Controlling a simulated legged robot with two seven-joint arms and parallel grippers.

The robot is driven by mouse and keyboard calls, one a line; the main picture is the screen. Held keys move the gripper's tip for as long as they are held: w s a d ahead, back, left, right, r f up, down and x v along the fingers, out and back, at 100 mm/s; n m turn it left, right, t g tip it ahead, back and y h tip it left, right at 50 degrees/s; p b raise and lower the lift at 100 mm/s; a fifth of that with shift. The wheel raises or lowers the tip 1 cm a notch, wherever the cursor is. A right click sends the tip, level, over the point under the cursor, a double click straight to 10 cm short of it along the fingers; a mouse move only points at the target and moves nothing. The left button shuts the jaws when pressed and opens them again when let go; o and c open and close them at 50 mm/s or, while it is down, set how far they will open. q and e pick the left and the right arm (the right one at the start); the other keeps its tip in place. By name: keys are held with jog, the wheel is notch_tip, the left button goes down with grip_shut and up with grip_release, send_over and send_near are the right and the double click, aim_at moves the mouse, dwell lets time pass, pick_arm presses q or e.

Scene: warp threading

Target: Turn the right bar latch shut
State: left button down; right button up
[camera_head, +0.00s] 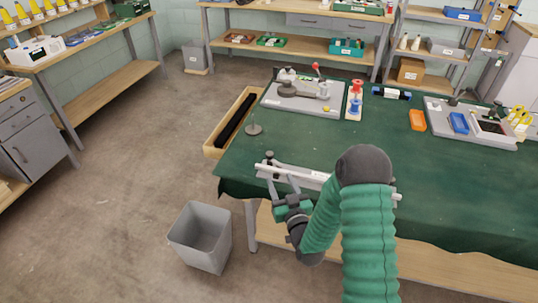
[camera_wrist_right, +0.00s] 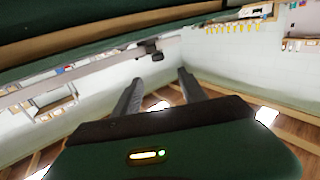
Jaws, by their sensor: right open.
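A pale bar (camera_head: 300,175) lies along the near edge of the green-covered table. A small dark latch or knob (camera_head: 269,157) stands at its left end; it also shows as a dark piece in the right wrist view (camera_wrist_right: 150,50). My right gripper (camera_head: 282,180) is open and empty, with its fingers by the bar's left part, just right of that dark piece. In the right wrist view the two fingers (camera_wrist_right: 157,88) are apart with nothing between them. My right forearm hides much of the bar's right part, so any latch there cannot be made out. My left gripper is not in view.
A grey bin (camera_head: 201,237) stands on the floor left of the gripper. The green cloth (camera_head: 310,135) between bar and board is clear.

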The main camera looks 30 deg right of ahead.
aim_at(271, 157)
jog(key=x, duration=1.3)
jog(key=shift+w+d+f, duration=0.2)
jog(key=shift+d, duration=0.15)
jog(key=shift+w+r, duration=0.1)
jog(key=shift+w, duration=0.2)
grip_shut()
